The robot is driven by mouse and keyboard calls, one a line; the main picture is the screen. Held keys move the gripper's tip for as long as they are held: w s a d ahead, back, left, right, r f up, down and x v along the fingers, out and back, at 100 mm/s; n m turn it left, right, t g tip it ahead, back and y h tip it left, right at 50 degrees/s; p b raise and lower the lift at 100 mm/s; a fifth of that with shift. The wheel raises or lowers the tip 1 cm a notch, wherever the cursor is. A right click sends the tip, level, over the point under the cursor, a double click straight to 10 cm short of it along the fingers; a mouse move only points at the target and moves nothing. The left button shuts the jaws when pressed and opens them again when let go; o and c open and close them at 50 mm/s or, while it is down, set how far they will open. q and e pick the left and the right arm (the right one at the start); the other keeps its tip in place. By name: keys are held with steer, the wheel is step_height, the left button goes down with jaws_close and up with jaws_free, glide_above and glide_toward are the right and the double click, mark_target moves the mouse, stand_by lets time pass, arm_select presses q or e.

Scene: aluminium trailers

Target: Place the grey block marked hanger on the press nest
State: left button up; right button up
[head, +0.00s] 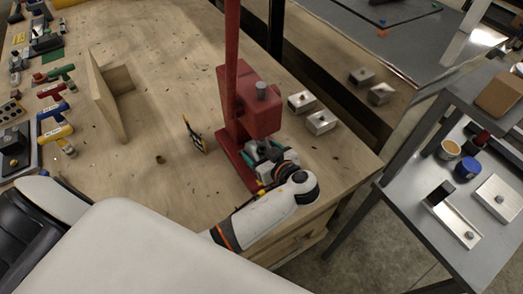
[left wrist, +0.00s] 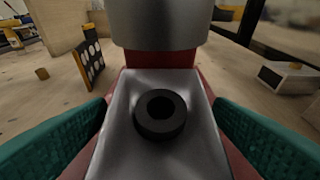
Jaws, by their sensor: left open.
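The red press (head: 250,105) stands on the wooden bench, with its grey ram (left wrist: 160,22) showing in the left wrist view. A grey metal block (left wrist: 118,115) with a black ring (left wrist: 160,114) on top is below and in front of the ram, over the red press base (head: 236,160). I see no readable hanger mark on it, and the nest surface under it is hidden. My left gripper (left wrist: 160,140) is open, with one teal finger on each side of the block. In the head view the left gripper (head: 264,152) is at the press foot. My right gripper is not in view.
Several similar grey blocks (head: 320,122) lie right of the press. Coloured-handled tools (head: 56,112) lie at the bench's left. A grey cart (head: 463,210) stands at the right.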

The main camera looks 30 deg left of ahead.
arm_select(q)
steer(key=p+v, duration=0.2)
steer(key=v, duration=0.9)
steer(key=shift+d, duration=0.2)
steer(key=shift+s, duration=0.2)
